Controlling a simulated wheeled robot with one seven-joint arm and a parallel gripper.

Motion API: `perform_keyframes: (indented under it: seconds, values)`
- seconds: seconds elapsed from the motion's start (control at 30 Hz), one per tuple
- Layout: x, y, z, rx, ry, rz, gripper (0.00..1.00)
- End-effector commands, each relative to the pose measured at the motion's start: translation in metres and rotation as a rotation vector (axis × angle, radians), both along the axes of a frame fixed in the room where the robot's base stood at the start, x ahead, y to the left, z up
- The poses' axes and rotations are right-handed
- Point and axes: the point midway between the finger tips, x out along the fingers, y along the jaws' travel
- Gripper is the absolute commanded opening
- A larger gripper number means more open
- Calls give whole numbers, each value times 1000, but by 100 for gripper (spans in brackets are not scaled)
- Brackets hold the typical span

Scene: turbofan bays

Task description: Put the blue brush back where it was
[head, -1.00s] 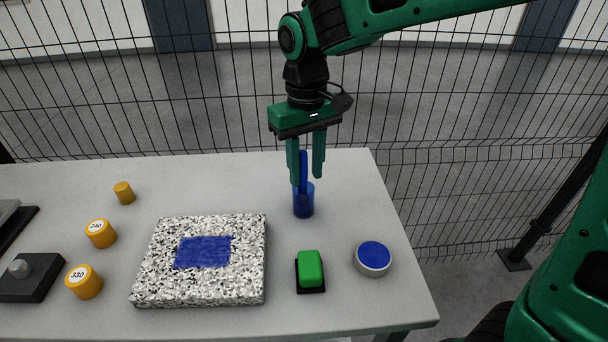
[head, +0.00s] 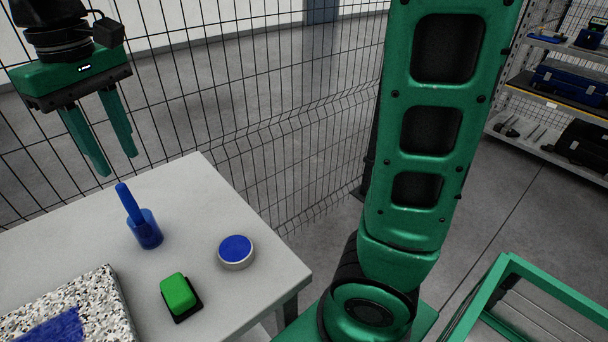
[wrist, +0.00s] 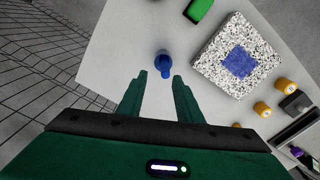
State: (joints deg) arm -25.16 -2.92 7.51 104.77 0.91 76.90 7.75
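The blue brush (head: 129,203) stands, leaning slightly, in a blue cup (head: 146,235) near the table's far edge; its handle sticks up out of the cup. In the wrist view the brush (wrist: 165,72) shows in the cup just ahead of the fingertips. My gripper (head: 121,165) is open and empty, above and to the left of the brush in the head view, apart from it. The open fingers also show in the wrist view (wrist: 160,78). The brush's lower end is hidden in the cup.
On the table (head: 205,195) are a round tin with a blue top (head: 236,251), a green block on a black base (head: 178,294) and a speckled slab (head: 95,312) with a blue patch. A wire fence stands behind. Yellow cylinders (wrist: 262,108) show in the wrist view.

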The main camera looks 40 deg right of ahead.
Motion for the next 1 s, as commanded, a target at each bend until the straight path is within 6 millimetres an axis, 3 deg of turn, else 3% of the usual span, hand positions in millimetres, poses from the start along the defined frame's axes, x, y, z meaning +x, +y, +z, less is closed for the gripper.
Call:
perform_keyframes:
  seconds: [0.13,0.27,0.4,0.5,0.6,0.73,1.0]
  values:
    - [-1,-72,-15,-10,-4,-149,32]
    - [-24,-167,-42,-18,-4,-363,32]
    - [-75,-256,-77,-16,-1,-596,32]
    - [-119,-299,-103,-10,6,-742,32]
    - [-158,-323,-125,-3,12,-854,32]
    - [-192,-339,-144,5,18,-944,32]
    - [-204,-343,-151,9,20,-978,32]
